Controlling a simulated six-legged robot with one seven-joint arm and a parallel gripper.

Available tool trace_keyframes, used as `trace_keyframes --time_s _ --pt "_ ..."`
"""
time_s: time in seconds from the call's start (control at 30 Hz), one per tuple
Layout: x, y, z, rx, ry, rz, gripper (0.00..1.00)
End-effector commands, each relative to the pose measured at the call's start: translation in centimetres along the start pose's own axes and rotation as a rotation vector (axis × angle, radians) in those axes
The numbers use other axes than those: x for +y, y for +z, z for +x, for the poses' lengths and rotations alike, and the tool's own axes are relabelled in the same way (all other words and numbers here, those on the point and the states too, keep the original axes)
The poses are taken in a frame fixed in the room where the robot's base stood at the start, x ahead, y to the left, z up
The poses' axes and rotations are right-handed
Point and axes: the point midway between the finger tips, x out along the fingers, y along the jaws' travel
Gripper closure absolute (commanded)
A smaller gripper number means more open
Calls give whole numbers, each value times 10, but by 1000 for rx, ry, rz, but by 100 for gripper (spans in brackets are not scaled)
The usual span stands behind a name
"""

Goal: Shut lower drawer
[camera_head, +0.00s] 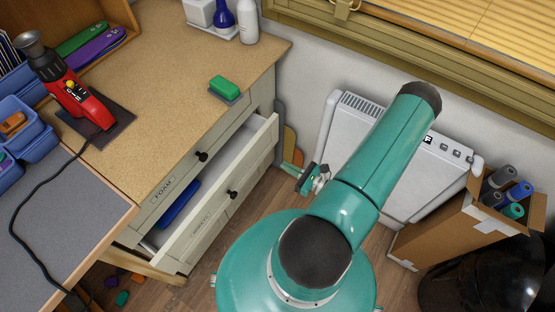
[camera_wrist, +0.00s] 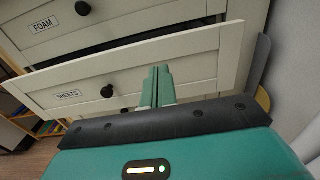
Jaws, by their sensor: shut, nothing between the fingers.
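The drawer labelled SHEETS (camera_head: 222,205) stands pulled out of the cabinet, below the shut FOAM drawer (camera_head: 178,182). A blue item (camera_head: 178,206) lies inside it. Its pale front with a dark knob also fills the middle of the wrist view (camera_wrist: 205,62). My gripper (camera_head: 289,168) is just outside the drawer front, near its right end. In the wrist view the fingers (camera_wrist: 158,80) are together and empty, pointing at the front to the right of the knob. I cannot tell whether they touch it.
Another knob (camera_wrist: 52,127) shows below the open drawer. The desktop (camera_head: 170,95) above holds a red tool (camera_head: 80,100) and a green block (camera_head: 224,86). A white radiator (camera_head: 350,130) stands behind my arm. A cardboard box (camera_head: 450,225) with rolls is at right.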

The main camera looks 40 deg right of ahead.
Motion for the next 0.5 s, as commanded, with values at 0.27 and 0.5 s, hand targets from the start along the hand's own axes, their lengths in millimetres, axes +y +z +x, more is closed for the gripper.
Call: trace_keyframes --time_s 0.27,0.5 --pt "1 0 52 -1 6 -1 100" --pt "1 0 98 0 5 -1 100"
